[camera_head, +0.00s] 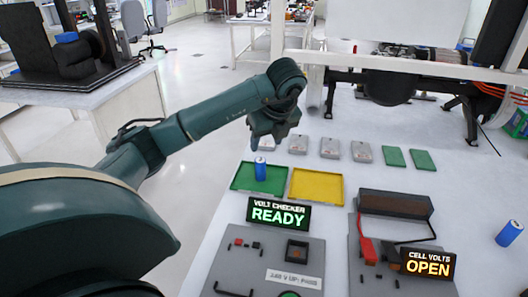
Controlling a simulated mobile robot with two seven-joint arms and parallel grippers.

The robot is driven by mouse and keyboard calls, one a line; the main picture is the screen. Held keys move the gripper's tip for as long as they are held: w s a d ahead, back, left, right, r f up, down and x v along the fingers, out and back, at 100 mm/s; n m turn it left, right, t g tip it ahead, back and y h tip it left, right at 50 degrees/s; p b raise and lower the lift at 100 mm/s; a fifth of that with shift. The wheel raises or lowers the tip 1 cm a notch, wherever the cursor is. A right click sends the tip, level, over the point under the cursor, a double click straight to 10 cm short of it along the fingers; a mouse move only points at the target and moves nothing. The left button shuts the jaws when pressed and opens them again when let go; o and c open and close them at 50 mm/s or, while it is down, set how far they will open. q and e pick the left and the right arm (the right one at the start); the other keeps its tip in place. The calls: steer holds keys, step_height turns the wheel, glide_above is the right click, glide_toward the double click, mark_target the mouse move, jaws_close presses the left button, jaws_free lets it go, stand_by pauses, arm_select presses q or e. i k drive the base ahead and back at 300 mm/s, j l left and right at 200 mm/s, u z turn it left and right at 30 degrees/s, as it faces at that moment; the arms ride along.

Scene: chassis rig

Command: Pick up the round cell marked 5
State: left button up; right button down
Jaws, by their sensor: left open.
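A blue round cell (261,169) stands upright on the green tray (240,182). Another blue cell (509,233) lies or leans on the table at the far right. No number can be read on either one. My left gripper (266,144) points down over the back of the green tray, appearing just above the upright cell in the picture. It is open, with nothing seen between its fingers. My right gripper is not in view.
A yellow tray (316,187) sits beside the green one. The volt checker sign (278,214) reads READY; the cell volts sign (428,264) reads OPEN. Several grey boxes (330,148) and green plates (421,159) lie behind. A dark holder (395,204) stands at right.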

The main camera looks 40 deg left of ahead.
mark_target(510, 232)
steer(key=k, duration=1)
